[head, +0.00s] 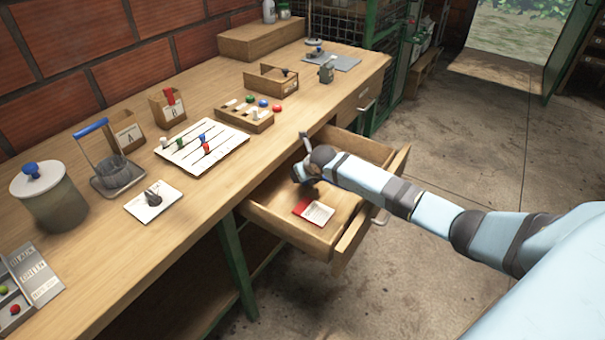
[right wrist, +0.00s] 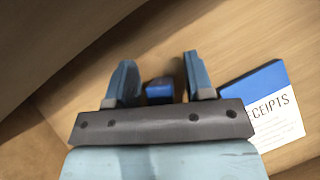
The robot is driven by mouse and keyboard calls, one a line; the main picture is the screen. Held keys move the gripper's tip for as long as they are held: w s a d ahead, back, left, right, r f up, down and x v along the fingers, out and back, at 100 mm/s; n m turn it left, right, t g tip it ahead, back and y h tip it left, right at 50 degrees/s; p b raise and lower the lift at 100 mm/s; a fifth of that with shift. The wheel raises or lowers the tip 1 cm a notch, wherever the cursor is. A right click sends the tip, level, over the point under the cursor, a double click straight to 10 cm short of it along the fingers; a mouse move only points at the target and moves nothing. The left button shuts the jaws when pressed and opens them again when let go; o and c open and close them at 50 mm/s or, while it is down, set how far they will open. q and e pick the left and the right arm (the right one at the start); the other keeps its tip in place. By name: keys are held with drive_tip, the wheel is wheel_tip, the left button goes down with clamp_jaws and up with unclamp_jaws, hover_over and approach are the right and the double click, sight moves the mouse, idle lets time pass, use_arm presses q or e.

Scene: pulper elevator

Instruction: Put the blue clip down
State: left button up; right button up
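The blue clip (right wrist: 160,91) shows in the right wrist view as a small dark blue block between the fingers of my right gripper (right wrist: 160,75). The fingers stand apart, with a visible gap on each side of the clip. Whether the clip rests on the wood below cannot be told. In the head view my right arm reaches into the open drawer (head: 284,224), and its hand hides most of what is beneath it. My left gripper is in neither view.
A receipts pad with a blue band (right wrist: 268,103) lies right of the gripper. In the head view a red-and-white card (head: 313,210) lies in the drawer. On the bench are a slotted white board (head: 203,146), boxes A (head: 128,133) and B (head: 170,108), and a lidded jar (head: 50,195).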

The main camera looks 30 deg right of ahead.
drive_tip(key=shift+r, duration=0.3)
drive_tip(key=p+v, duration=0.2)
drive_tip(key=v, duration=0.9)
drive_tip(key=shift+s+r, duration=0.2)
drive_tip(key=shift+s, duration=0.15)
